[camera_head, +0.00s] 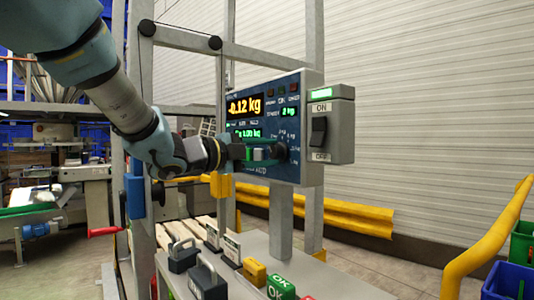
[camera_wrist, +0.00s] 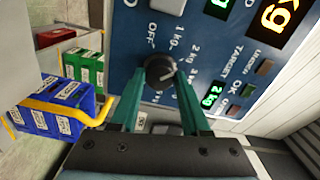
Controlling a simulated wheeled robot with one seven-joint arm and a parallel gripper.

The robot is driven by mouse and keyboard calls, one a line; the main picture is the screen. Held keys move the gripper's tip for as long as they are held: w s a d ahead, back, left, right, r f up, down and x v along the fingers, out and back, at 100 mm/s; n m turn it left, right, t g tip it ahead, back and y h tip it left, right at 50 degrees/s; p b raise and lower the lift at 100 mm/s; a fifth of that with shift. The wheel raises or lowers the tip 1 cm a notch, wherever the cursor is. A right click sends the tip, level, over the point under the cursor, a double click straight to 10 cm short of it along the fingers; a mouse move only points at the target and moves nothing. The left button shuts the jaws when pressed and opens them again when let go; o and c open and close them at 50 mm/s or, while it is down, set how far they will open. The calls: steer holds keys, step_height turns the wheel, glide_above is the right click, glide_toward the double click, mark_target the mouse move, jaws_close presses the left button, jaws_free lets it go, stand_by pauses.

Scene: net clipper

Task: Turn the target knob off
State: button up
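The knob (camera_wrist: 158,71) is round and dark, on the blue face of the scale's control panel (camera_wrist: 213,60). In the wrist view, labels OFF, 1 kg, 2 kg and more run around it. Its pale pointer line aims right and slightly up, away from OFF. My gripper (camera_wrist: 160,78) has its two green fingers on either side of the knob, with the tips close to its sides. I cannot tell whether they touch it. In the head view, my gripper (camera_head: 268,152) is at the panel's lower right, by the knob (camera_head: 281,152). The panel reads -0.12 kg, target 2 kg.
A grey switch box (camera_head: 331,125) marked ON and OFF is fixed to the panel's right. Weights and labelled blocks (camera_head: 254,272) stand on the table below. Metal frame posts (camera_head: 141,120) rise at left. A yellow rail (camera_head: 350,215) runs behind.

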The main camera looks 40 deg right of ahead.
jaws_close()
steer(key=shift+n, duration=0.4)
steer(key=n+p, duration=0.1)
steer(key=n, duration=0.1)
steer(key=shift+r+n+p, duration=0.1)
steer(key=shift+n+p, duration=0.3)
steer(key=n+p, duration=0.2)
steer(key=n, duration=0.2)
steer(key=shift+n+p, duration=0.3)
steer(key=shift+p, duration=0.1)
steer(key=n+p, duration=0.3)
steer(key=n, duration=0.2)
steer(key=shift+p, duration=0.35)
steer(key=shift+n+p, duration=0.85)
steer(key=shift+n, duration=0.45)
